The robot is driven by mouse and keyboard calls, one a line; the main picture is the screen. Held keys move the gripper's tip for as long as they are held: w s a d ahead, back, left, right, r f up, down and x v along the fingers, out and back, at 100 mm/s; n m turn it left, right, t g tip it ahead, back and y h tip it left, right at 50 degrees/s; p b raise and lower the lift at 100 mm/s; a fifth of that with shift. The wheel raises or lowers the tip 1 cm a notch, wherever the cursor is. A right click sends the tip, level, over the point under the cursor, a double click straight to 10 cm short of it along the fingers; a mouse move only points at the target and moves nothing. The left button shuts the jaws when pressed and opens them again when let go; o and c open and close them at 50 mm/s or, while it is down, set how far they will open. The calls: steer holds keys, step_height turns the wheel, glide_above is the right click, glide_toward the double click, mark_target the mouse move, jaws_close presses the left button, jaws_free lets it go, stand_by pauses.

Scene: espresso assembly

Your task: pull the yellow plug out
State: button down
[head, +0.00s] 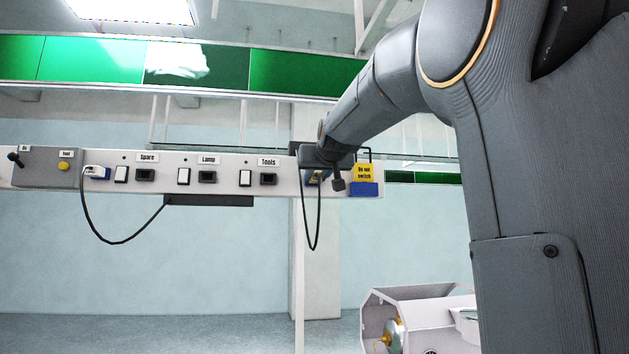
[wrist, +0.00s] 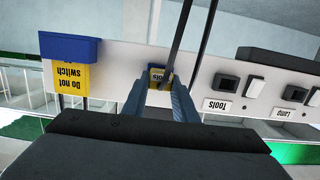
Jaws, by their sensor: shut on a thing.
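A black cord (head: 313,246) hangs in a loop there. The plug's socket is hidden, so I cannot tell how deep the plug sits.
A yellow "Do not switch" sign on a blue block (head: 363,189) is close to the right of my gripper. Sockets with switches labelled Spare, Lamp and Tools (head: 268,179) line the panel. Another plug (head: 97,172) with a looping cord is at left.

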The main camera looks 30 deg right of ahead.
steer(key=shift+s+a+b, duration=0.2)
steer(key=shift+s+b, duration=0.1)
steer(key=shift+s, duration=0.4)
stand_by(0.6)
steer(key=shift+b+v, duration=0.4)
steer(key=shift+v, duration=0.5)
steer(key=shift+s+f, duration=0.1)
steer(key=shift+f, duration=0.05)
steer(key=v, duration=0.1)
steer(key=b+v, duration=0.1)
steer(key=shift+s+a+f, duration=0.15)
steer(key=shift+s+f, duration=0.05)
steer(key=shift+s, duration=0.2)
